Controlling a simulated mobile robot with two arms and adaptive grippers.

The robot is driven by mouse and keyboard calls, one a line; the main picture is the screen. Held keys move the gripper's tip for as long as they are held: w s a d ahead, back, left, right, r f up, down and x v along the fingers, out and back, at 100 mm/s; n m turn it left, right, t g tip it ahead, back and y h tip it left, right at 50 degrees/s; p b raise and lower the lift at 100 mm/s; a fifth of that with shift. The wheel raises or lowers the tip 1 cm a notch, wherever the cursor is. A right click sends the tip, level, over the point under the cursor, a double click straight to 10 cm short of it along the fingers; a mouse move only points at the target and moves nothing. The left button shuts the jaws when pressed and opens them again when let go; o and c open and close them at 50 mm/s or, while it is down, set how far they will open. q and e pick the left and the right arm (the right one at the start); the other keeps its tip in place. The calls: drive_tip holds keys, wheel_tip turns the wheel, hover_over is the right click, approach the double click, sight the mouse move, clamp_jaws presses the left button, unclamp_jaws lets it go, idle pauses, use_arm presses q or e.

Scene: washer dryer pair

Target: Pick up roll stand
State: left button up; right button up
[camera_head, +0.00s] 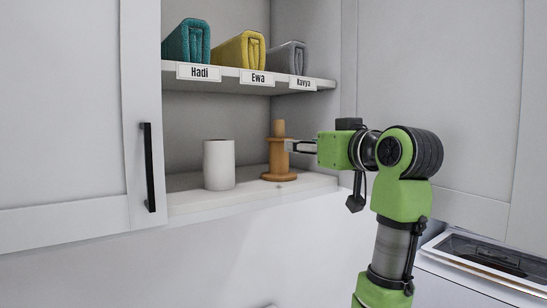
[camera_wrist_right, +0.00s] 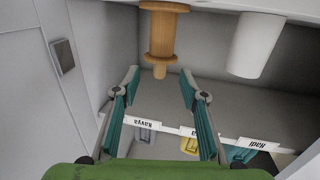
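The roll stand (camera_head: 279,157), a brown wooden spindle with a round base and a thinner top peg, stands upright on the lower cabinet shelf. In the right wrist view, which is upside down, the stand (camera_wrist_right: 163,35) is ahead of the fingers, with its peg pointing down the picture. My right gripper (camera_head: 298,146) reaches in from the right, level with the stand's middle and close to it. In the wrist view the right gripper (camera_wrist_right: 160,80) is open, its fingers wide apart and empty. I cannot tell whether a finger touches the stand. My left gripper is not in view.
A white paper roll (camera_head: 219,165) stands left of the stand on the lower shelf (camera_head: 185,208). The upper shelf (camera_head: 225,76) holds teal, yellow and grey folded towels with name labels. A cabinet door with a black handle (camera_head: 148,168) is at the left.

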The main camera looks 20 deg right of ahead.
sight(282, 127)
drive_tip(key=w+r+p, duration=0.1)
drive_tip(key=w, duration=0.1)
drive_tip(key=w+a+r+p, duration=0.1)
drive_tip(key=w, duration=0.1)
drive_tip(key=w+r+p, duration=0.1)
drive_tip(key=w+p, duration=0.1)
drive_tip(key=w, duration=0.1)
drive_tip(key=shift+a+r, duration=0.15)
drive_tip(key=shift+w+a, duration=0.1)
drive_tip(key=shift+w, duration=0.45)
drive_tip(key=w+p, duration=0.2)
drive_tip(key=p, duration=0.1)
drive_tip(key=w+p, duration=0.1)
drive_tip(key=w, duration=0.1)
drive_tip(key=shift+a+r, duration=0.2)
drive_tip(key=shift+a, duration=0.05)
drive_tip(key=shift+w+a+f+p, duration=0.1)
drive_tip(key=shift+w+f+p, duration=0.1)
drive_tip(key=shift+w+p, duration=0.3)
clamp_jaws()
drive_tip(key=shift+r, duration=0.15)
